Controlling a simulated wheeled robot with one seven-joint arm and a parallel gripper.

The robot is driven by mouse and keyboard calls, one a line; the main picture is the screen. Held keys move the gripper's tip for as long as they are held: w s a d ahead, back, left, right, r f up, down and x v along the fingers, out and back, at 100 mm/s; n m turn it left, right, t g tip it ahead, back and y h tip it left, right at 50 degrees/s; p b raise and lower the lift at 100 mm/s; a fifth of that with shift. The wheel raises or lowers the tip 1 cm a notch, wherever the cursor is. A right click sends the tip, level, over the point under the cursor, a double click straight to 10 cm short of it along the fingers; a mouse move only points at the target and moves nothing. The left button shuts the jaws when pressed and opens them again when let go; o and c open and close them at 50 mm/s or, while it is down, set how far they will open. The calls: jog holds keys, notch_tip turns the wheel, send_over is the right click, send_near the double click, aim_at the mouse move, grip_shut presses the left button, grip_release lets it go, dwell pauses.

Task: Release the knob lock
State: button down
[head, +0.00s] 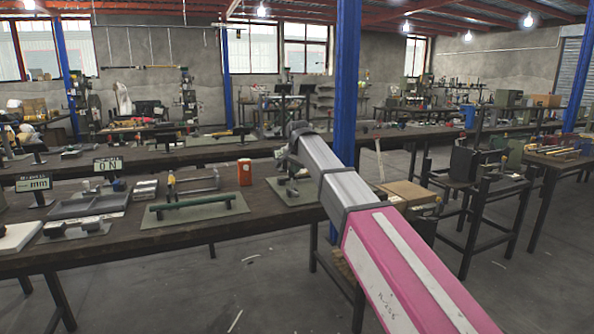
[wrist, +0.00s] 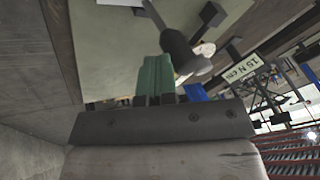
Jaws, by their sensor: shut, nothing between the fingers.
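My gripper (wrist: 154,62) shows in the wrist view as two green fingers side by side, shut with nothing between them. A dark, rounded handle or knob (wrist: 186,54) on a thin stem is just right of the fingertips. I cannot tell whether they touch. A pale grey-green plate (wrist: 110,45) lies behind the fingers. I cannot make out which part is the knob lock. In the head view, my arm reaches over the near bench, and a small dark device (head: 292,182) on a plate is beside its far end. My fingers are not clear there.
A sign reading 15 N cm (wrist: 243,68) stands right of the knob in the wrist view. In the head view, the near bench (head: 150,235) holds a green bar fixture (head: 188,209), an orange box (head: 244,172) and grey trays (head: 88,205). A blue post (head: 345,90) rises behind my arm.

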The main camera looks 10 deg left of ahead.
jog(key=shift+w+a+r+g+h, duration=0.1)
jog(key=shift+w+a+g+h, duration=0.25)
jog(key=shift+w, duration=0.25)
jog(key=shift+g+h, duration=0.25)
jog(key=shift+g, duration=0.3)
jog(key=shift+w+a+f, duration=0.65)
jog(key=shift+w+a, duration=0.2)
jog(key=shift+w, duration=0.3)
jog(key=shift+w+a+f, duration=0.65)
jog(key=shift+w+a, duration=0.2)
jog(key=shift+w, duration=0.25)
jog(key=shift+w+a+f, duration=0.65)
jog(key=shift+w+a, duration=0.2)
jog(key=shift+w, duration=0.3)
jog(key=shift+w+a+f, duration=0.1)
jog(key=shift+f, duration=0.3)
jog(key=shift+w, duration=0.1)
jog(key=w+a+r, duration=0.2)
jog(key=w+r, duration=0.1)
jog(key=r, duration=0.9)
jog(key=shift+w, duration=0.35)
